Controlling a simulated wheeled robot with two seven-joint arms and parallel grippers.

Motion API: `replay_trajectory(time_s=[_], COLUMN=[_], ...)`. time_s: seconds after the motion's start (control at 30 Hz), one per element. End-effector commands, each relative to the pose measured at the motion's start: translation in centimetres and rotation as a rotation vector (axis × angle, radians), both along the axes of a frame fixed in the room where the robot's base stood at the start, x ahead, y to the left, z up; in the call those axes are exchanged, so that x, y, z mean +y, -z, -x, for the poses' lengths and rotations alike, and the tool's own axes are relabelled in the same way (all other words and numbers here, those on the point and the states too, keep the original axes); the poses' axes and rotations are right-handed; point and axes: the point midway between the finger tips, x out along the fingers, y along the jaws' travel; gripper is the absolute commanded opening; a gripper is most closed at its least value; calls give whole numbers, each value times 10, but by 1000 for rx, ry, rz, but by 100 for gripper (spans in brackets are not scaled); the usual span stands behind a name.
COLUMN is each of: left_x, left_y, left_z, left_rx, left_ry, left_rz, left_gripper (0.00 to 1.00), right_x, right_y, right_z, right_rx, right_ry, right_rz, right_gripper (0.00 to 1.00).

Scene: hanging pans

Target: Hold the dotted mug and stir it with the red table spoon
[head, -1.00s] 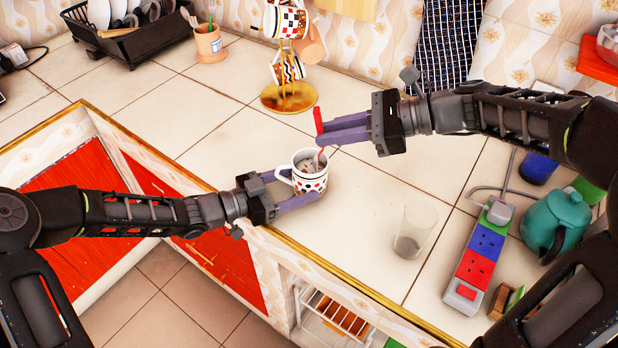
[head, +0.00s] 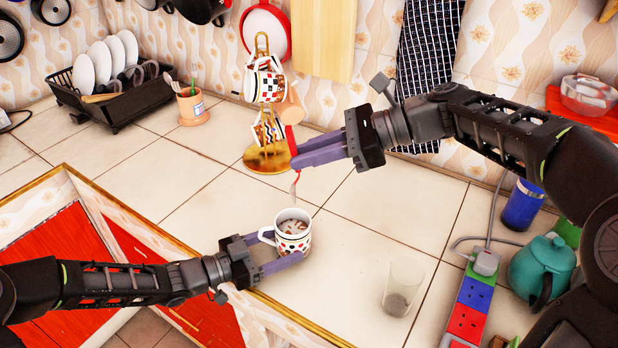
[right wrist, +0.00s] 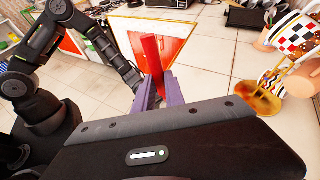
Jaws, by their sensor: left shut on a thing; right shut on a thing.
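The dotted mug (head: 293,238) is white with dark and red dots and stands upright at the counter's front edge, with dark, streaked contents showing inside. My left gripper (head: 278,258) is shut on it from the left. My right gripper (head: 307,152) is shut on the red table spoon (head: 291,140), above and behind the mug. The spoon's lower end hangs below the fingers, above the mug and apart from it. In the right wrist view the red handle (right wrist: 152,58) stands up between the purple fingers (right wrist: 158,92); the mug is not visible there.
A gold mug stand (head: 266,158) with hanging mugs is just behind my right gripper. A clear glass (head: 402,288) stands right of the mug. A power strip (head: 470,310) and teal kettle (head: 542,268) are at the right. A dish rack (head: 110,85) is at the back left.

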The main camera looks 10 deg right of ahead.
Motion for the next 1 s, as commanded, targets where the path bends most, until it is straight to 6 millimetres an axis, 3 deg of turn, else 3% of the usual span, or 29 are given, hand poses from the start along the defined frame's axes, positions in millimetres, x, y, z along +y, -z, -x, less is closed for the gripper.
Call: replay_trajectory(time_s=[0.47, 1.0], left_x=[-1, -1], left_y=[1, 1], left_z=[2, 2], left_rx=[1, 1], left_ry=[4, 5], left_rz=[-2, -2], left_gripper=[26, 26], right_x=[0, 0], right_y=[5, 49], right_z=[0, 0], right_rx=[1, 2], right_ry=[2, 1], right_rz=[-1, -2], right_gripper=[0, 0])
